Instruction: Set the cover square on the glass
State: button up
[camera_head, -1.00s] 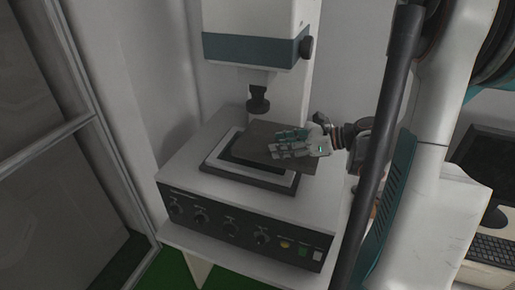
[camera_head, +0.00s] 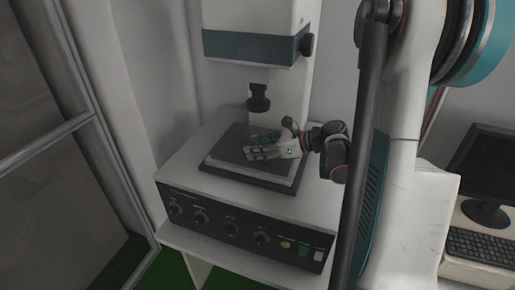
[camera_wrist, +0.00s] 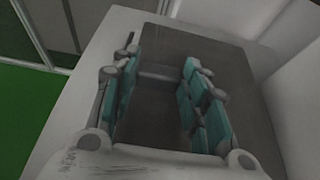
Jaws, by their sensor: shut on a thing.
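The cover is a flat dark grey plate (camera_head: 237,143), which also shows in the wrist view (camera_wrist: 215,55). It lies over the glass stage of the machine, roughly lined up with its edges. A pale border of the glass (camera_head: 240,172) shows along the front and right of the cover; the rest is hidden. I cannot tell whether the cover touches the glass or is just above it. My gripper (camera_head: 260,146) is above the cover, coming from the right. In the wrist view its teal-padded fingers (camera_wrist: 160,95) are shut on a raised grey handle (camera_wrist: 160,75) on the cover.
The machine's head with a dark lens (camera_head: 258,98) hangs just behind and above the cover. Knobs and buttons line the front panel (camera_head: 232,230). A wall and a glazed door frame stand at left. A monitor and keyboard (camera_head: 480,243) are at right.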

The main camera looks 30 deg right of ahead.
jog(key=shift+f, duration=0.15)
jog(key=o, duration=1.2)
jog(key=shift+r, duration=0.2)
notch_tip(320, 180, up, 4)
jog(key=r+p, duration=0.1)
send_over(291, 163)
jog(key=shift+f, duration=0.25)
